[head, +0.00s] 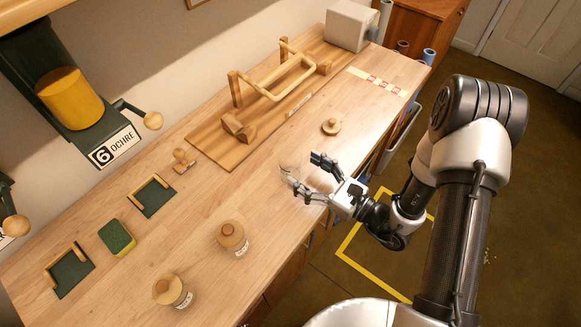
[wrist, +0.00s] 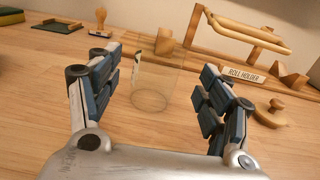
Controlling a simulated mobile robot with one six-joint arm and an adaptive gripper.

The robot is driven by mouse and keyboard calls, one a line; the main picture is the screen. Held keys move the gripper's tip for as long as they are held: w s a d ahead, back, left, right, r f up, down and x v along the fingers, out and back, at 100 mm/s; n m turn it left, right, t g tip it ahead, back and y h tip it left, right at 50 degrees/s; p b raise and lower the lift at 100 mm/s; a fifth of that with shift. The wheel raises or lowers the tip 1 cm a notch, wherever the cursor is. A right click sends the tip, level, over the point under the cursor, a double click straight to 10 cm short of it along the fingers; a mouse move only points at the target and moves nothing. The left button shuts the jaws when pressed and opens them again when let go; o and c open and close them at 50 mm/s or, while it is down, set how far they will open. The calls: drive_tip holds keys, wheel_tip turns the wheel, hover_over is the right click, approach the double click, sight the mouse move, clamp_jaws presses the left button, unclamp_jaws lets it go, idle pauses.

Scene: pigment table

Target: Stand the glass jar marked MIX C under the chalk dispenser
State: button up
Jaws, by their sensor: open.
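A clear, open glass jar (wrist: 151,92) stands upright on the table between the spread fingers of my gripper (wrist: 160,78) in the wrist view. Two lidded jars, one nearer the middle (head: 232,239) and one at the front (head: 173,291), carry labels too small to read. No dispenser readable as chalk shows.
A dispenser marked 6 OCHRE (head: 75,100) hangs at the upper left; another is cut off at the left edge. A wooden lid (head: 331,126) lies beyond my gripper. The roll holder (head: 275,95) stands behind. Dark pads (head: 151,197) and a green sponge (head: 117,237) lie left.

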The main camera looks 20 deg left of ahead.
drive_tip(key=x, duration=0.1)
drive_tip(key=b+x, duration=0.1)
drive_tip(key=x, duration=0.3)
drive_tip(key=shift+a+r, duration=0.15)
drive_tip(key=shift+r, duration=0.25)
drive_tip(key=c, duration=1.4)
drive_tip(key=shift+r, duration=0.1)
